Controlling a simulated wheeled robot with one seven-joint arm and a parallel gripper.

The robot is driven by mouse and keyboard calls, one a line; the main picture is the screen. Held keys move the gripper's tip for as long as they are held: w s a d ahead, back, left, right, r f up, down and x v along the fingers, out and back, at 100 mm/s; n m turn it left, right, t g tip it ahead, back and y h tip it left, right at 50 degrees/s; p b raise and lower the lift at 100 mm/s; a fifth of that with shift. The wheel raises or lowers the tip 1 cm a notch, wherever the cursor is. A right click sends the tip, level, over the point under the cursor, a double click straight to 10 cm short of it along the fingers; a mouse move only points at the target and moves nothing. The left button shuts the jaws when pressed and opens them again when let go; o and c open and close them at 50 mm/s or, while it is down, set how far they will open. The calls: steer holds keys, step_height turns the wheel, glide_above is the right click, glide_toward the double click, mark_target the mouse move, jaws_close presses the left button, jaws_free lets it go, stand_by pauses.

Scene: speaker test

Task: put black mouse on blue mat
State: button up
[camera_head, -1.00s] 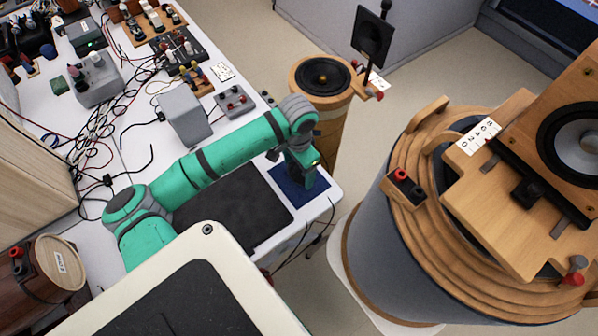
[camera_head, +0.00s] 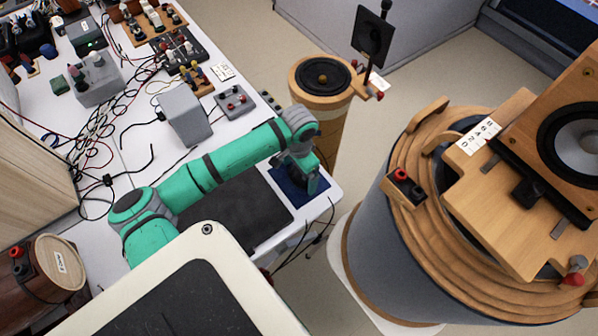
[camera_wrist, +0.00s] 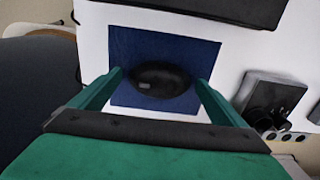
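The black mouse (camera_wrist: 160,79) shows in the wrist view as a dark rounded shape over the blue mat (camera_wrist: 125,43). It lies within the mat's outline, and I see no clear gap beneath it. My gripper (camera_wrist: 159,80) has its two green fingers spread on either side of the mouse, with narrow gaps between fingertips and mouse. In the head view my gripper (camera_head: 308,184) points down over the blue mat (camera_head: 283,183) at the table's right corner. The mouse is hidden or too small to make out there.
A dark pad (camera_head: 235,212) lies left of the mat on the white table (camera_head: 180,150). A grey box (camera_head: 184,115) and a small terminal box (camera_head: 234,101) stand behind. A round wooden speaker (camera_head: 321,77) stands beyond the table edge. Loose cables cover the table's left side.

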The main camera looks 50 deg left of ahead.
mark_target(299, 174)
step_height(299, 174, up, 12)
steer(key=shift+r, duration=0.2)
stand_by(0.8)
